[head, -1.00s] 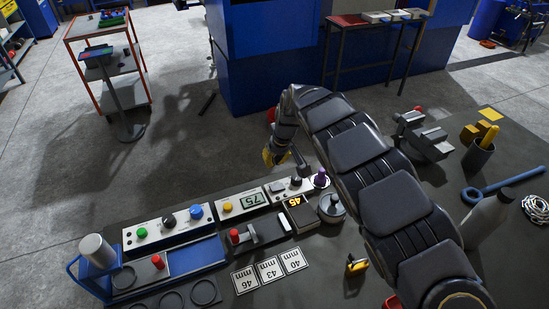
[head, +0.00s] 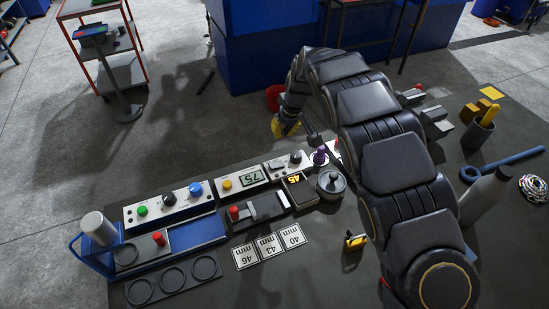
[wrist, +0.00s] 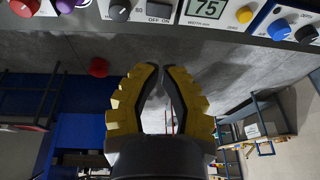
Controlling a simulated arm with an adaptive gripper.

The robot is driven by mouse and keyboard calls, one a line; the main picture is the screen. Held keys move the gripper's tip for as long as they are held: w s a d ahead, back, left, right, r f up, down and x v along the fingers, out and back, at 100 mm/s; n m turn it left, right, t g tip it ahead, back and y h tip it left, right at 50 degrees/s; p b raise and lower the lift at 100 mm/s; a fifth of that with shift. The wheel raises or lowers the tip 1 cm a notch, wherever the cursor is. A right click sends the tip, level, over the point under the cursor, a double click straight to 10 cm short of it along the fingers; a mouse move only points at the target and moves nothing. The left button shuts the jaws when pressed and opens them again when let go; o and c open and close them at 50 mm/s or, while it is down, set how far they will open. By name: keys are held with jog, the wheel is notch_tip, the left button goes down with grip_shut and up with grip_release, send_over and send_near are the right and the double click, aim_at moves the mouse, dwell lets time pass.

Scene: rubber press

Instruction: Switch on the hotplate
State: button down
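A light control box (head: 285,167) with a rocker switch (head: 277,164) and a dark dial (head: 295,158) sits at the bench's back edge; it appears to be the hotplate control. In the wrist view the switch (wrist: 160,8) shows at the top edge, cut off, with OFF and ON printed below it, beside the dial (wrist: 120,10). The switch's position is unclear. My gripper (head: 285,127) is beyond the bench edge, apart from the box. In the wrist view my gripper (wrist: 165,68) has its yellow-backed fingertips nearly together, with nothing between them.
A purple knobbed item (head: 320,157) and a lidded round pot (head: 331,185) stand right of the box. A box reading 75 (head: 241,180) and a panel with green, black and blue knobs (head: 170,208) stand left.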

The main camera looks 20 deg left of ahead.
aim_at(273, 163)
dwell(0.3)
jog(key=x, duration=0.9)
jog(key=s+x, duration=0.1)
jog(key=x, duration=0.3)
jog(key=shift+d+f, duration=0.15)
jog(key=shift+f, duration=0.35)
